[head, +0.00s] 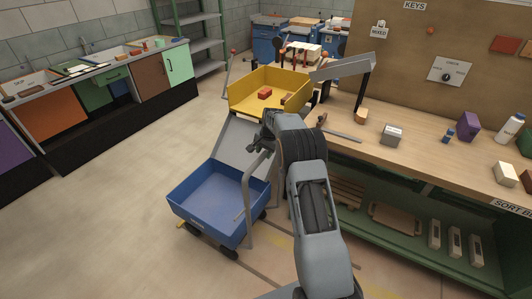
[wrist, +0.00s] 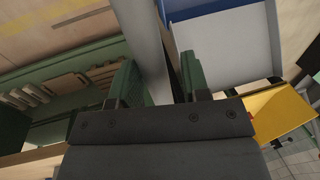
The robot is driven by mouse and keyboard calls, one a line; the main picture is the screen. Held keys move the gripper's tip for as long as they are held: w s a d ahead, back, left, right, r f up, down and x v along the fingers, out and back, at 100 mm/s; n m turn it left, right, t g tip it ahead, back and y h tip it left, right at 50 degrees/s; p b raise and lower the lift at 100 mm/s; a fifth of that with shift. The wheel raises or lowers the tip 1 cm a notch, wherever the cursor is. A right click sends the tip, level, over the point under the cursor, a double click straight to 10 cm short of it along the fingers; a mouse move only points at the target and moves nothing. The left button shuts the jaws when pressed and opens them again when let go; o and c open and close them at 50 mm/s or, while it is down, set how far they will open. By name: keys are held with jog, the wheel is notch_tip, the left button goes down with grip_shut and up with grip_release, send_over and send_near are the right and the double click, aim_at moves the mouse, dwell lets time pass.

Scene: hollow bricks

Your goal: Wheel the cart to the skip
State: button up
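A blue cart (head: 205,228) on small wheels stands on the floor in front of me, its tray seemingly empty. Its grey tube handle (head: 246,200) rises on the right side toward my gripper (head: 260,143). In the wrist view my gripper (wrist: 158,82) has its green fingers apart. A grey bar (wrist: 145,45), which looks like the handle, runs between or just beyond them; I cannot tell if they touch it. The blue tray (wrist: 185,10) shows beyond. A yellow tipping tray (head: 245,100) holding red bricks (head: 265,93) stands behind the cart. I cannot tell for sure which thing is the skip.
A long wooden workbench (head: 420,165) with blocks, a bottle (head: 509,128) and a lower shelf borders the right. A counter with coloured doors (head: 135,82) runs along the left. A green shelf rack (head: 200,45) stands at the back. The floor (head: 110,210) left of the cart is clear.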

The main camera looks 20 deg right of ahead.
jog(key=shift+o, duration=0.7)
jog(key=shift+s+f, duration=0.1)
jog(key=v, duration=1.4)
jog(key=shift+b, duration=0.45)
jog(key=shift+w, duration=0.2)
jog(key=s+a+n, duration=0.3)
jog(key=s+a, duration=0.1)
jog(key=s, duration=0.7)
jog(key=s+a+r+n+t+h, duration=0.1)
jog(key=s+a+n, duration=0.3)
jog(key=s, duration=0.7)
jog(key=s+a+n, duration=0.3)
jog(key=s+a, duration=0.1)
jog(key=s, duration=0.8)
jog(key=shift+r+t, duration=0.3)
jog(key=shift+t, duration=0.1)
dwell(1.4)
